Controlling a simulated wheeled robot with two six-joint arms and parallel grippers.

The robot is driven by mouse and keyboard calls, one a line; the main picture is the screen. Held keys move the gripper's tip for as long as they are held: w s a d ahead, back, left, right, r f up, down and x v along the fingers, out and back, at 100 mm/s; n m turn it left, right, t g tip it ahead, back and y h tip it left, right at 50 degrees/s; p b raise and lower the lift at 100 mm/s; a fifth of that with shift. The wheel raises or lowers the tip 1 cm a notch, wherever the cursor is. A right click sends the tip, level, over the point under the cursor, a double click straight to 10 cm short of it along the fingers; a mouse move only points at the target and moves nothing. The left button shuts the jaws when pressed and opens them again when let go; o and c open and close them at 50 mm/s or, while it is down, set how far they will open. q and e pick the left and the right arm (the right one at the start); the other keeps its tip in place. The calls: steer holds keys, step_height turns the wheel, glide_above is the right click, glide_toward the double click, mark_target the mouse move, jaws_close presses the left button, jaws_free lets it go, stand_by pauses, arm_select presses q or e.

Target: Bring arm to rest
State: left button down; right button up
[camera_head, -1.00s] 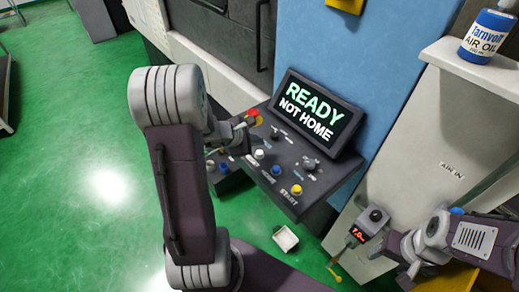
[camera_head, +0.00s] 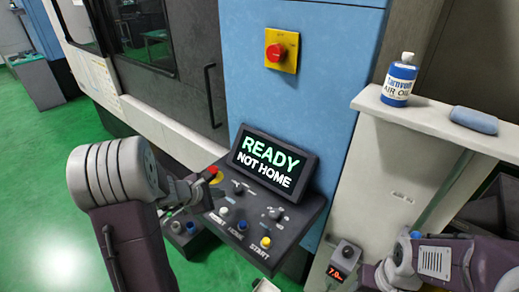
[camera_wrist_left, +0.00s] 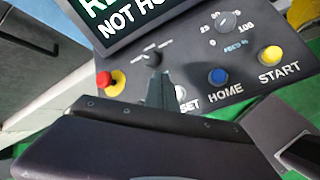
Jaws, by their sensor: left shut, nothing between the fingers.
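My left gripper (camera_head: 208,190) is shut and empty, at the left side of the control panel (camera_head: 262,222), close to the red stop button (camera_head: 215,174). Its dark narrow tip (camera_wrist_left: 162,88) shows in the left wrist view just below the black mode knob (camera_wrist_left: 152,59); I cannot tell whether it touches. The screen (camera_head: 267,160) reads READY, NOT HOME. The panel has a white RESET button (camera_head: 223,210), a blue HOME button (camera_head: 242,225) and a yellow START button (camera_head: 265,242). My right gripper (camera_head: 372,277) is at the lower right, its fingers unclear.
A blue column (camera_head: 290,105) with a red emergency button (camera_head: 275,52) stands behind the panel. A white shelf (camera_head: 430,118) holds an air oil bottle (camera_head: 399,80) and a blue cloth-like block (camera_head: 473,120). A small gauge (camera_head: 342,262) reads 7.0. Green floor (camera_head: 50,200) is open at left.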

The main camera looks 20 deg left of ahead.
arm_select(q)
steer(key=s+d+m+g, duration=0.1)
steer(key=d+m, duration=0.1)
steer(key=s+d+f+m+g, duration=0.1)
steer(key=s+d+m, duration=0.1)
steer(key=s+d+m+g+h, duration=0.1)
steer(key=d+m, duration=0.1)
steer(key=d, duration=0.1)
steer(key=shift+s+f, duration=0.35)
steer(key=shift+s, duration=0.05)
steer(key=s+d+m, duration=0.1)
steer(key=s+m+g, duration=0.1)
steer(key=m, duration=0.1)
steer(key=s+d+f+m, duration=0.1)
steer(key=shift+s+d+g, duration=0.25)
steer(key=shift+d+g, duration=0.05)
steer(key=shift+g, duration=0.1)
steer(key=s+d+m+g+y, duration=0.1)
steer(key=s+m+y, duration=0.35)
steer(key=m, duration=0.75)
steer(key=s+f+g+b, duration=0.1)
steer(key=s+f+b, duration=0.1)
steer(key=f+b, duration=0.2)
steer(key=s+f+m+h+b, duration=0.1)
steer(key=s+f+b, duration=0.1)
steer(key=f+b, duration=0.2)
steer(key=shift+s+d+f+g+b, duration=0.35)
steer(key=shift+s+f+g+b, duration=0.05)
steer(key=shift+f, duration=0.5)
